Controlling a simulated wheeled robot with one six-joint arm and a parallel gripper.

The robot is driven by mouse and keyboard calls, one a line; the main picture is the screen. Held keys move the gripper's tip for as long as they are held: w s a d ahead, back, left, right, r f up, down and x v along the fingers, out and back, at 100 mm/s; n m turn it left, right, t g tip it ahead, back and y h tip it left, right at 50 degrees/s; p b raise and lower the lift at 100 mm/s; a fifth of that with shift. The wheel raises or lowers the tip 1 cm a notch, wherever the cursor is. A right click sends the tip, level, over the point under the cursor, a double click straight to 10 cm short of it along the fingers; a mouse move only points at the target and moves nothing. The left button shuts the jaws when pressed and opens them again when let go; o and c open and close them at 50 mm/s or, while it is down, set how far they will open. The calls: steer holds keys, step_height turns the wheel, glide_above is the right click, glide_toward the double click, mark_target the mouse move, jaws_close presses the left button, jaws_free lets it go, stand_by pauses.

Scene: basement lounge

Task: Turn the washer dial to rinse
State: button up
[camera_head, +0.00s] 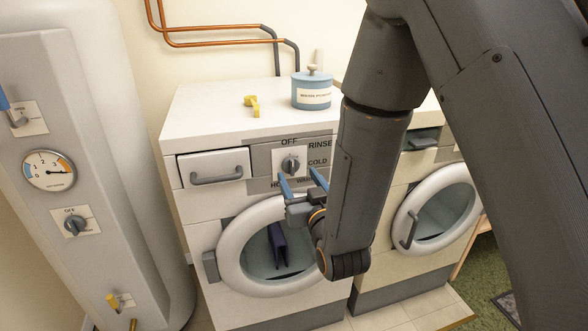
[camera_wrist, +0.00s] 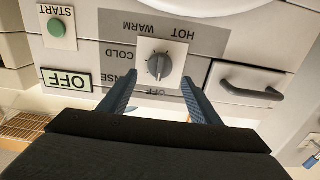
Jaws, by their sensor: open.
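The washer dial (camera_head: 291,165) is a dark grey knob on a white square plate on the front panel of the left washer. OFF is printed above it, RINSE (camera_head: 320,145) at upper right, COLD at right, with WARM and HOT below. The dial (camera_wrist: 159,66) shows upside down in the wrist view; its mark seems to point toward OFF. My gripper (camera_head: 300,178) is open and empty, its blue fingers just in front of and below the dial in the head view. In the wrist view its fingertips (camera_wrist: 160,80) lie either side of the dial, apparently not touching it.
A drawer with a handle (camera_head: 216,178) is left of the dial. A blue canister (camera_head: 312,91) and a yellow object (camera_head: 251,105) stand on top. The round washer door (camera_head: 228,255) is below. A green START button (camera_wrist: 56,27) and an OFF sign (camera_wrist: 67,80) are beside the dial panel.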

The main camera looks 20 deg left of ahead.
mark_target(294, 168)
steer(key=shift+p+x, duration=0.55)
steer(key=shift+x, duration=2.1)
steer(key=c, duration=1)
steer(key=shift+m+b, duration=0.3)
steer(key=shift+m, duration=0.1)
steer(key=m+b, duration=0.1)
steer(key=m, duration=0.1)
steer(key=m+b, duration=0.1)
steer(key=m, duration=0.1)
steer(key=shift+w+d+f+m+b, duration=0.1)
steer(key=shift+w+d+m+b, duration=0.05)
steer(key=shift+m+b, duration=0.25)
steer(key=m+b, duration=0.2)
steer(key=m, duration=0.2)
steer(key=shift+d+m, duration=0.1)
steer(key=shift+m, duration=0.2)
